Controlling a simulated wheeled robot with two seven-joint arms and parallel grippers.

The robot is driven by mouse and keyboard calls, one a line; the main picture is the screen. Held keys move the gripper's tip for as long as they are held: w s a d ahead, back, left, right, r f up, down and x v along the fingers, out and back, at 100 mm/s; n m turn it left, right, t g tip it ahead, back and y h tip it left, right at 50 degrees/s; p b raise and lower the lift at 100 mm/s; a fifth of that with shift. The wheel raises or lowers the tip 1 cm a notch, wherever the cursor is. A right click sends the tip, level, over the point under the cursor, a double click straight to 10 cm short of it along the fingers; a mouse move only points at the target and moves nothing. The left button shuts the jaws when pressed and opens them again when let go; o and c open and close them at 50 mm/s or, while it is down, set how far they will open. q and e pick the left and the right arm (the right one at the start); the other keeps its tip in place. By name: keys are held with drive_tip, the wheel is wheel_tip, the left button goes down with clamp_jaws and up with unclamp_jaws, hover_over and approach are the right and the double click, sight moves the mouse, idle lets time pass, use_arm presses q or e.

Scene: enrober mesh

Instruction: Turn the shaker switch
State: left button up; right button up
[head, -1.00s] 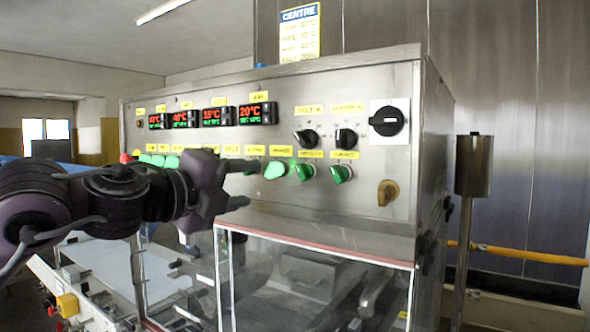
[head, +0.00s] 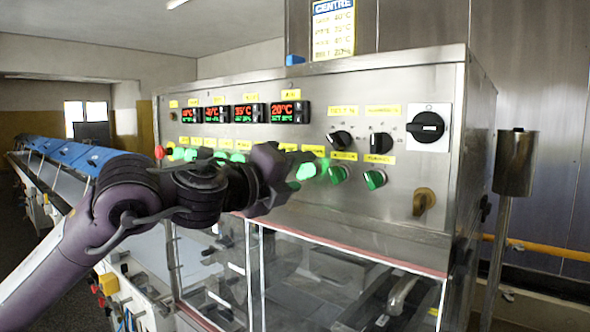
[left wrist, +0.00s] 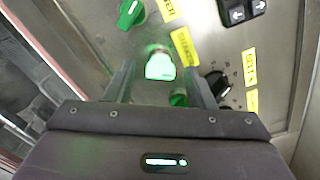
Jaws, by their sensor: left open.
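Green rotary switches sit in the lower row of the steel control panel (head: 380,215). A brightly lit green one (head: 306,171) is right at my left gripper (head: 302,173), which is open and empty with its fingers toward the panel. In the left wrist view, this lit switch (left wrist: 160,66) shows between and just beyond the fingertips, and a darker green switch (left wrist: 178,99) is partly hidden nearer the gripper. Two unlit green switches, one (head: 338,174) and another (head: 375,179), are to the right. My right gripper is out of view.
Two black knobs, one (head: 339,139) and another (head: 380,143), sit above the green switches. A large black isolator (head: 426,127) and a brass-coloured knob (head: 423,201) are further right. A clear guard (head: 340,270) projects below the panel. A metal post (head: 514,165) stands at right.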

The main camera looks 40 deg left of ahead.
use_arm(q)
drive_tip(key=c, duration=1)
drive_tip(key=shift+n, duration=0.5)
drive_tip(key=n, duration=0.4)
drive_tip(key=shift+f+n+b, duration=0.1)
drive_tip(key=shift+n+b, duration=0.2)
drive_tip(key=shift+n, duration=0.1)
drive_tip(key=n, duration=0.6)
